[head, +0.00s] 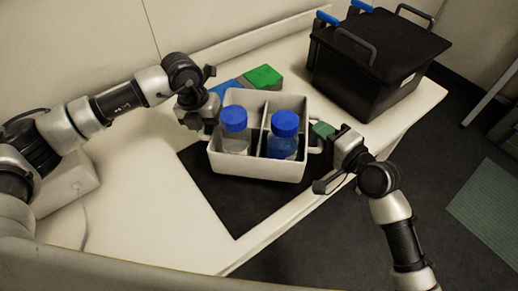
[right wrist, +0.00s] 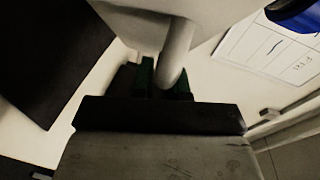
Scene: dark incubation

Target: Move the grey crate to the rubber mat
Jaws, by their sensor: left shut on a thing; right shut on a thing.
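The pale grey crate (head: 255,168) has two compartments and a loop handle at each end. A blue-capped clear bottle (head: 234,122) stands in the left compartment and a blue-capped bottle with blue contents (head: 284,130) in the right one. My left gripper (head: 209,115) is shut on the crate's left handle, which is mostly hidden. My right gripper (head: 321,136) is shut on the right handle, also seen between green fingers in the right wrist view (right wrist: 174,55). The crate looks level and overlaps the far part of the black mat (head: 235,208); I cannot tell whether it touches it.
A black lidded box (head: 375,65) with handles stands at the table's back right. A green block (head: 263,77) and a blue one (head: 229,87) lie behind the crate. The table (head: 150,205) is bare left of the mat. Its front edge runs close along the mat.

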